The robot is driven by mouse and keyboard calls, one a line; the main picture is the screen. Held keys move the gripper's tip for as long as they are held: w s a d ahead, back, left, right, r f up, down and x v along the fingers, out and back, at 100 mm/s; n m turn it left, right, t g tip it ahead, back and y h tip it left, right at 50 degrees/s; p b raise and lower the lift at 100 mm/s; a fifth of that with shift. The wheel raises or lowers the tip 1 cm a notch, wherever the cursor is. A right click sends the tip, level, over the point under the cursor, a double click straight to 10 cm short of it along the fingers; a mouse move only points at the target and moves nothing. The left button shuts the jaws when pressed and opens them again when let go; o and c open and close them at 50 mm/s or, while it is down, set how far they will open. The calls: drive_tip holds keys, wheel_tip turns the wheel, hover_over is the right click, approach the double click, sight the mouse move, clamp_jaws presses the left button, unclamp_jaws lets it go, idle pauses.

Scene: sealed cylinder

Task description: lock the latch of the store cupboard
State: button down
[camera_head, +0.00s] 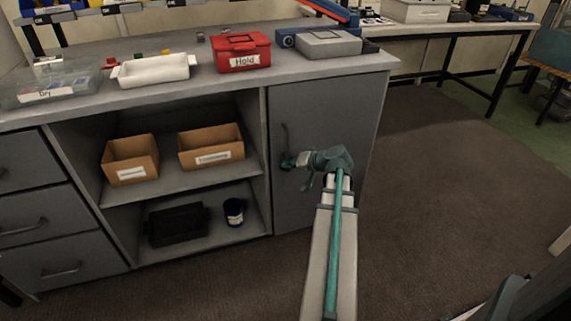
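The store cupboard is part of a grey bench, and its grey door (325,112) looks closed at the right end. A slim dark upright handle or latch (285,135) is at the left side of this door. My gripper (287,162) is at the lower end of that handle, pointing left. It overlaps the handle in this view, and I cannot tell whether they touch. The fingers are too small and partly hidden to show whether they are open or shut. No separate latch part can be made out.
Left of the door are open shelves with two cardboard boxes (131,160), a black tray (178,225) and a dark jar (234,212). A red box (241,52), a white tray (153,70) and a grey case (328,43) sit on the top. The floor to the right is clear.

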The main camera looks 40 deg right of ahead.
drive_tip(key=shift+a+r, duration=0.1)
drive_tip(key=shift+r, duration=0.05)
idle(0.6)
drive_tip(key=shift+r+p, duration=0.5)
drive_tip(key=shift+w+r, duration=0.15)
drive_tip(key=shift+r, duration=0.1)
drive_tip(key=shift+d+r, duration=0.1)
drive_tip(key=shift+d, duration=0.1)
drive_tip(key=a+f+v, duration=0.1)
drive_tip(key=v, duration=0.6)
drive_tip(key=shift+s+d+r, duration=0.25)
drive_tip(key=shift+s+d, duration=0.15)
drive_tip(key=shift+s, duration=0.2)
drive_tip(key=shift+a, duration=0.1)
